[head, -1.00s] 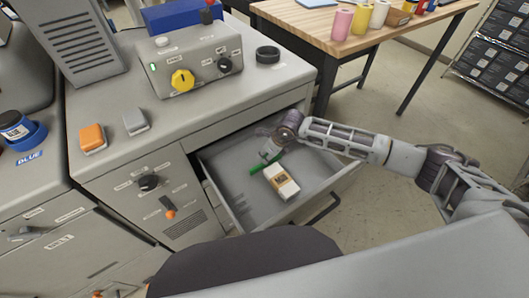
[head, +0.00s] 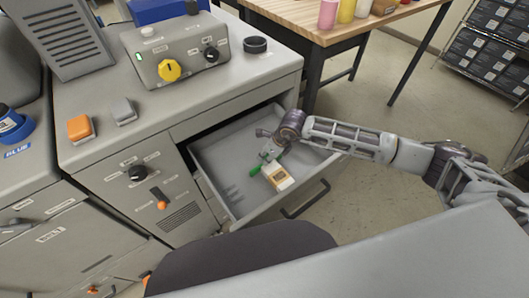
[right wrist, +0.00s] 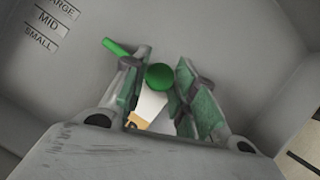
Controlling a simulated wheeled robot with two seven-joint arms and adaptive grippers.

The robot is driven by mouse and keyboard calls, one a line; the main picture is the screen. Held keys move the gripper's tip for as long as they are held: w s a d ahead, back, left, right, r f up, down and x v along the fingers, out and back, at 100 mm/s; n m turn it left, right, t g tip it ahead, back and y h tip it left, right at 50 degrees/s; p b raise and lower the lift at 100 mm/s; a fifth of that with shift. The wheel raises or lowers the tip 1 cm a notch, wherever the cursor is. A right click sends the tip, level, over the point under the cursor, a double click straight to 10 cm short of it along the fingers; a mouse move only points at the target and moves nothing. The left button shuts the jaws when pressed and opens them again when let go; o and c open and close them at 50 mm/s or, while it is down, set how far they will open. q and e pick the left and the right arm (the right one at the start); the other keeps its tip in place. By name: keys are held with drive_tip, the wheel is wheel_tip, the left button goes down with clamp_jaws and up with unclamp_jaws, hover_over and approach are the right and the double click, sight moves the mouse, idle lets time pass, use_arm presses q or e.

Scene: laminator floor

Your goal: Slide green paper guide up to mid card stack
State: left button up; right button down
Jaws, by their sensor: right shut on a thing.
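The green paper guide (head: 256,169) lies in the open drawer, against or very close to the card stack's edge. The card stack (head: 279,178) is white with a tan and dark label, on the drawer floor. My right gripper (head: 269,156) reaches down into the drawer and is shut on the guide. In the right wrist view the guide's round green knob (right wrist: 159,77) sits between the fingers, and a green bar (right wrist: 116,47) sticks out to the left. The white stack (right wrist: 152,105) shows partly below the knob; the fingers hide the rest. My left gripper is out of view.
The drawer (head: 228,160) has walls all round and a dark front handle (head: 305,199). Size labels, large, mid and small, are printed on the drawer floor (right wrist: 48,22). The cabinet top holds a control box (head: 175,50) and a black ring (head: 255,44).

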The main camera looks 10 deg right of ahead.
drive_tip(key=shift+s+d, duration=0.2)
drive_tip(key=shift+s, duration=0.25)
drive_tip(key=c, duration=1.1)
unclamp_jaws()
drive_tip(key=shift+c, duration=0.2)
drive_tip(key=v, duration=1.2)
